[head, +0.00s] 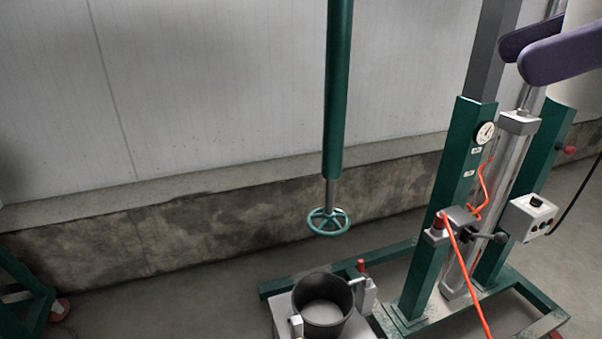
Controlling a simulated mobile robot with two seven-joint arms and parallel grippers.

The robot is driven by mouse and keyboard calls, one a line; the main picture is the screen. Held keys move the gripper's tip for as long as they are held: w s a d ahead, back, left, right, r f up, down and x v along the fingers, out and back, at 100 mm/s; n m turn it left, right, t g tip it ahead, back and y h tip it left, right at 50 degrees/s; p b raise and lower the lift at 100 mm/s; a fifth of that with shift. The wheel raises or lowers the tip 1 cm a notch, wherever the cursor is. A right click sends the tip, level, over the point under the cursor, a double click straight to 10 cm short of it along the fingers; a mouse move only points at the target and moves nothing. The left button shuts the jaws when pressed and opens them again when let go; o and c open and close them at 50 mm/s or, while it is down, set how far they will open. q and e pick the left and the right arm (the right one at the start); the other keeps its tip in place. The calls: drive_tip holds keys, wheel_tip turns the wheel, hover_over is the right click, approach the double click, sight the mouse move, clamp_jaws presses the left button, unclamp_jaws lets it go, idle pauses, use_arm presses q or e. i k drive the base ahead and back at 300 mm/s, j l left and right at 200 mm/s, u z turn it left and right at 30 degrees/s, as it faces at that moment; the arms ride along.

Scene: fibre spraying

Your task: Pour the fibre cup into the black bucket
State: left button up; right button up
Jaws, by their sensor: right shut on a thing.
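The black bucket (321,285) stands upright on a light plate at the bottom centre, held by metal clamps at its sides. Its mouth faces up, and a plain grey surface shows inside. My right gripper (518,55) is at the top right edge, with two dark purple fingers pointing left. It is shut on a pale, rounded thing, which seems to be the fibre cup (580,90). Most of the cup is cut off by the picture edge, so its contents and tilt cannot be told. The gripper appears above and to the right of the bucket. My left gripper is out of view.
A green column with a teal handwheel (328,222) hangs above the bucket. A green press frame (437,215) with a gauge, control box (528,217) and orange hoses stands to the right. A low concrete wall runs behind. Floor at the left is mostly clear.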

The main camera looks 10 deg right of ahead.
sight(325, 301)
drive_tip(key=i+j+z, duration=0.2)
drive_tip(key=i+z, duration=0.25)
drive_tip(key=i, duration=0.15)
drive_tip(key=i+j+z, duration=0.45)
drive_tip(key=i, duration=0.1)
